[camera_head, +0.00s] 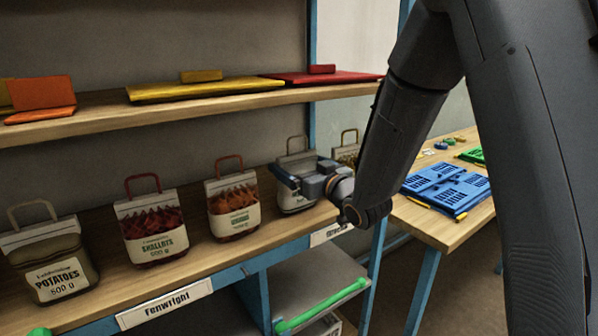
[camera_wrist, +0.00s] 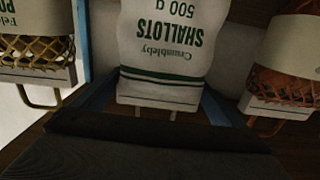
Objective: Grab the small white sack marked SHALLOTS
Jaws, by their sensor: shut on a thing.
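The small white sack marked SHALLOTS (camera_wrist: 165,40) shows upside down in the wrist view, with green print and green stripes near its top band. In the head view the white sack (camera_head: 292,203) stands on the shelf, largely hidden behind my gripper (camera_head: 300,181). The blue fingers lie on either side of the sack's top, and my gripper is shut on it. The sack's pale handle (camera_head: 291,141) rises above the gripper in the head view. The sack's base appears at shelf level; I cannot tell whether it still touches.
A red-net sack (camera_head: 234,212) stands close left of it, with another SHALLOTS sack (camera_head: 151,226) and a POTATOES sack (camera_head: 52,262) further left. A yellow-net sack (camera_head: 345,153) stands close right. An upper shelf (camera_head: 190,106) runs above. A blue crate (camera_head: 446,188) lies on the table at right.

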